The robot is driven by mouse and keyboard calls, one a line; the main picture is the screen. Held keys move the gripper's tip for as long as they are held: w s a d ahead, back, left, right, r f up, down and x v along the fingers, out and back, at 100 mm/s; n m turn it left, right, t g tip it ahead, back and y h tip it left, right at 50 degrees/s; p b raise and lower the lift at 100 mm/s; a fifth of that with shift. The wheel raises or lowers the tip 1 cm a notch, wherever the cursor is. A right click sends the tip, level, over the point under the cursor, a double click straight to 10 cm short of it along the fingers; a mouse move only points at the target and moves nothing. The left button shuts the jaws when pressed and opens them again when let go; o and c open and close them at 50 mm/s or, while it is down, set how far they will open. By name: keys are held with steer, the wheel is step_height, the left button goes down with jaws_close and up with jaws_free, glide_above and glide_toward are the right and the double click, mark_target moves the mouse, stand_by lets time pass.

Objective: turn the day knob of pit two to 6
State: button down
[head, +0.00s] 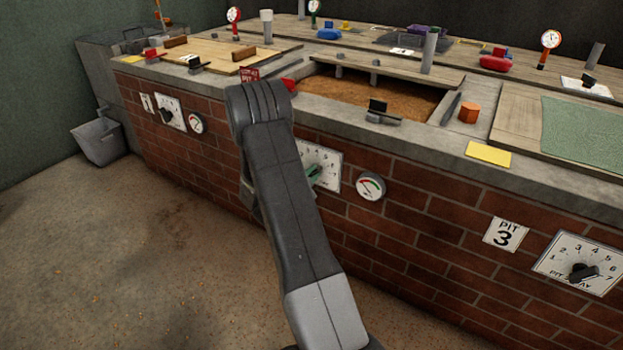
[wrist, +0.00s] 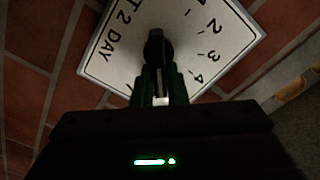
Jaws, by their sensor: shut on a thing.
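The pit two day dial (head: 328,158) is a white plate on the brick front, partly hidden behind my arm in the head view. In the wrist view the dial plate (wrist: 118,38) shows "T 2 DAY" and the numbers 2, 3 and 4; the numbers between 4 and 7 are hidden by my fingers. The black day knob (wrist: 158,46) is at its middle. My gripper (wrist: 162,88) is shut on the knob's bar, its greenish fingers on either side. The bar runs down the picture between them. In the head view my gripper (head: 314,176) is at the plate.
A round gauge (head: 370,187) is just right of the dial. The pit 3 sign (head: 505,234) and pit three dial (head: 580,262) are further right. Above is an open pit with brown grain (head: 380,95).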

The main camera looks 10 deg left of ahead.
steer(key=shift+d+f+m, duration=0.1)
steer(key=shift+f+m, duration=0.1)
steer(key=shift+m, duration=0.8)
steer(key=c, duration=1.4)
jaws_free()
steer(key=shift+c, duration=0.2)
steer(key=p+v, duration=0.3)
steer(key=v, duration=1.1)
